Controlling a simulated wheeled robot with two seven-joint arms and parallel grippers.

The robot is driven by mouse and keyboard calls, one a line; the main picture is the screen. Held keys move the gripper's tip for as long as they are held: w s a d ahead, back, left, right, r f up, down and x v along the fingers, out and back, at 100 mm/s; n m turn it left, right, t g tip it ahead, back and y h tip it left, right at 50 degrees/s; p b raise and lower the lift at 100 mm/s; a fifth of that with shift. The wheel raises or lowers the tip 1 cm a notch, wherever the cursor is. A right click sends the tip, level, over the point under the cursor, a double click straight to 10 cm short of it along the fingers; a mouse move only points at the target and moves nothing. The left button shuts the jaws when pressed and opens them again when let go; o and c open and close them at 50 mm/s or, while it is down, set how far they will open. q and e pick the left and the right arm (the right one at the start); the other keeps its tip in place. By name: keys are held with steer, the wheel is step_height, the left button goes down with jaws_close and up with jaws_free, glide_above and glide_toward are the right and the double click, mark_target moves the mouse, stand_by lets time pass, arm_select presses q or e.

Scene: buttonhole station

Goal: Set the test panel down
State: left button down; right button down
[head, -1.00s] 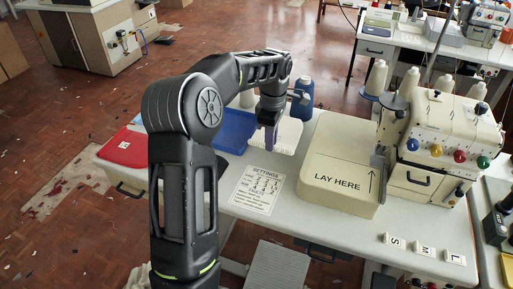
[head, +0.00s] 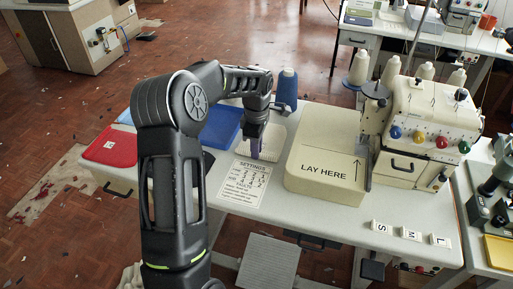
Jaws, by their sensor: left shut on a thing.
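My left gripper (head: 256,150) reaches down over the sewing table, above the far end of the printed settings sheet (head: 245,182). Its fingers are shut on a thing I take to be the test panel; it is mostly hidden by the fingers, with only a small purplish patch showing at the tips. A white ribbed tray-like piece (head: 277,132) lies just behind the gripper. The cream block marked LAY HERE (head: 326,166), with an arrow pointing away, stands to the right of the gripper, apart from it. My right gripper is out of view.
A blue bin (head: 220,126) and a red one (head: 112,146) stand on the left. A blue thread cone (head: 287,88) is behind the gripper. The cream sewing machine (head: 430,120) stands right of the block. S, M and L tags (head: 410,234) lie at the front right.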

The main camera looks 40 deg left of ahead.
arm_select(q)
steer(key=shift+f, duration=0.15)
steer(key=c, duration=1.4)
jaws_free()
step_height(320, 180, up, 12)
steer(key=shift+s+r, duration=0.1)
steer(key=shift+r, duration=0.05)
